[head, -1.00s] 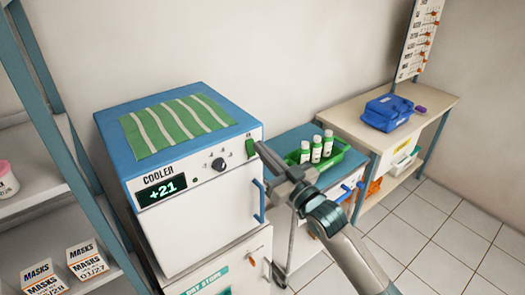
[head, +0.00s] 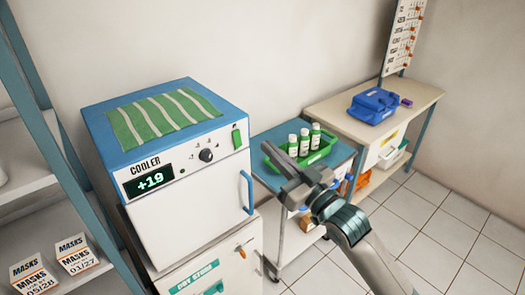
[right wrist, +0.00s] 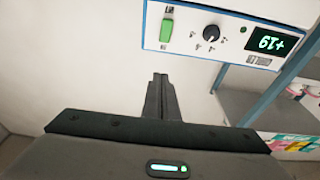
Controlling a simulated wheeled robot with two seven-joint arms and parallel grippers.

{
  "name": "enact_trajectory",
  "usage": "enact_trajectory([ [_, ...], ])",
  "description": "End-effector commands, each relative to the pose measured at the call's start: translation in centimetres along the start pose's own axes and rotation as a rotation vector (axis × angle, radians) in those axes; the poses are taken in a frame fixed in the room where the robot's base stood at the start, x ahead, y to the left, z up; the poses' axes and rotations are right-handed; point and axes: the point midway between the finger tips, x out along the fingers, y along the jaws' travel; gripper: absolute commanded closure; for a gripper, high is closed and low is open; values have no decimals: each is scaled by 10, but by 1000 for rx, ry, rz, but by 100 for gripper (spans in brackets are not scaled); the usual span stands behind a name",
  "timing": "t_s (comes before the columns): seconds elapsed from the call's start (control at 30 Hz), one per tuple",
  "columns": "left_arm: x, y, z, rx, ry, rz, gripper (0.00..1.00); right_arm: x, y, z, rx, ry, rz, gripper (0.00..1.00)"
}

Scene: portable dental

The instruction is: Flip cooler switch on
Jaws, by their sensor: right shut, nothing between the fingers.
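The cooler (head: 215,185) is a white box with a blue top and a black display (head: 150,181) reading +19. Its green switch (head: 237,138) is at the upper right of the front panel, right of the black knob (head: 206,155). The switch also shows in the right wrist view (right wrist: 167,30), where the panel appears upside down. My right gripper (head: 267,150) is shut and empty, in front and to the right of the switch, with a gap between them. In the right wrist view its fingers (right wrist: 160,82) point toward the panel. My left gripper is not in view.
A striped green cloth (head: 165,118) lies on the cooler. A bench (head: 335,105) bears a blue case (head: 374,106). A shelf (head: 80,288) with mask boxes stands at left.

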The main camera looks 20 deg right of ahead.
Motion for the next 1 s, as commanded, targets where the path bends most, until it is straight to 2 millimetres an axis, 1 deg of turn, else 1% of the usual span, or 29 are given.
enact_trajectory([
  [0.03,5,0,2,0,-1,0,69,-8,0,-1,-1,0,0,100],
  [0.1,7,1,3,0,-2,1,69,-16,0,-4,-2,-1,0,100],
  [0.3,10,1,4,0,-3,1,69,-27,0,-12,-2,0,0,100],
  [0.83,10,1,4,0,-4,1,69,-28,0,-13,-1,0,1,100],
  [0.93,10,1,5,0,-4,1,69,-28,2,-8,0,-8,5,100],
  [1.0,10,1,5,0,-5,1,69,-26,6,2,3,-22,13,100],
])
